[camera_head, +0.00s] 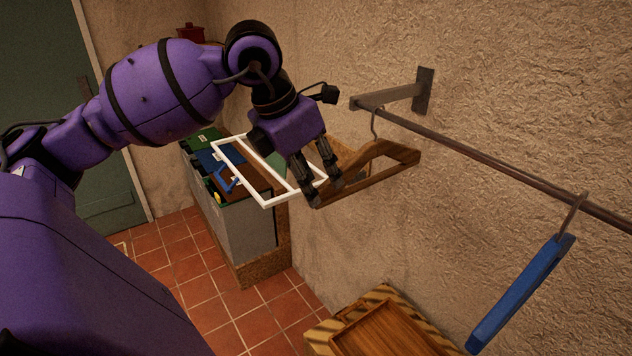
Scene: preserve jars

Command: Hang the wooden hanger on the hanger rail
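The wooden hanger (375,153) is in the middle of the head view, just below the wall end of the hanger rail (471,152). Its metal hook points up and meets the rail's line in the picture; I cannot tell whether it rests over the rail. My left gripper (325,193) reaches in from the left, fingers pointing down, closed around the hanger's near left end. The fingers hide part of that end. The rail is a dark bar on a wall bracket, running to the right edge. My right gripper is not in view.
A blue hanger (522,293) hangs on the rail at the right. A white frame (240,168) shows behind my gripper, above a grey cabinet (245,232). A wooden tray (385,335) on a striped-edge stand is below. The rail between the two hangers is clear.

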